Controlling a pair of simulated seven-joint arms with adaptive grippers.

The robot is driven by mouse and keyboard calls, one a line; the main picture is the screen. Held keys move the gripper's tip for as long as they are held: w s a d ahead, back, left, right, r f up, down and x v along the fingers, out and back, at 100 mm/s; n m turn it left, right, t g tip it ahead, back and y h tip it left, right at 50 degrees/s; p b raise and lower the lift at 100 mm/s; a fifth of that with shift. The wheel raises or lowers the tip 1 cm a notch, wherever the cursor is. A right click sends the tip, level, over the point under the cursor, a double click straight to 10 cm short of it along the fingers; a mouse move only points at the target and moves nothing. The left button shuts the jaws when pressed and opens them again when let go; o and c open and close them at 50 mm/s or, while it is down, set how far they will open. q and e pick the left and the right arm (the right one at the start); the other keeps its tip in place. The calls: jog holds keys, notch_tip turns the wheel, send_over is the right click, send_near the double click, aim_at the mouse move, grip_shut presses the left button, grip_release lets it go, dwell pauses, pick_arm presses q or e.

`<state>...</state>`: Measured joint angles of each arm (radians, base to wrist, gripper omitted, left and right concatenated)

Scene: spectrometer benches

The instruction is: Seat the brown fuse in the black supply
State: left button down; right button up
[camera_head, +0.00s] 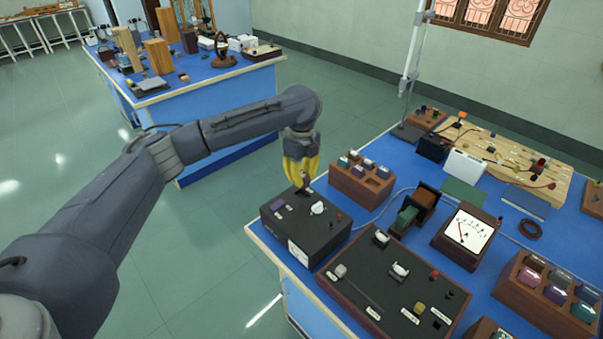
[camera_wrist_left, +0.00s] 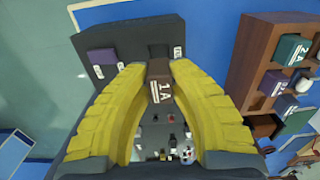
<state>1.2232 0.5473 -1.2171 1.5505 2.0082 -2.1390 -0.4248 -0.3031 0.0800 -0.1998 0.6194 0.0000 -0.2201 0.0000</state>
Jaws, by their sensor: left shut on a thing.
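My left gripper (camera_head: 302,174) is shut on the brown fuse (camera_head: 306,183), over the back edge of the black supply (camera_head: 318,234). In the left wrist view, the brown fuse (camera_wrist_left: 161,82), marked 1A, sits between the yellow fingers of the left gripper (camera_wrist_left: 161,75). A dark socket (camera_wrist_left: 158,50) with a small white label shows just beyond the fuse on the supply. I cannot tell whether the fuse touches the socket. A purple fuse (camera_wrist_left: 102,62) sits on the supply beside it, and also shows in the head view (camera_head: 278,204). My right gripper is not in view.
A wooden fuse rack (camera_head: 361,184) with several coloured fuses stands close right of the supply. A dark panel with knobs (camera_head: 390,290) and a meter (camera_head: 466,235) lie nearer and to the right. Open floor lies left of the bench.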

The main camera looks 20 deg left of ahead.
aim_at(302, 197)
pick_arm(q)
jog(key=shift+f, duration=2.6)
jog(key=shift+f, duration=0.1)
jog(key=c, duration=1.2)
grip_release()
notch_tip(302, 197, up, 12)
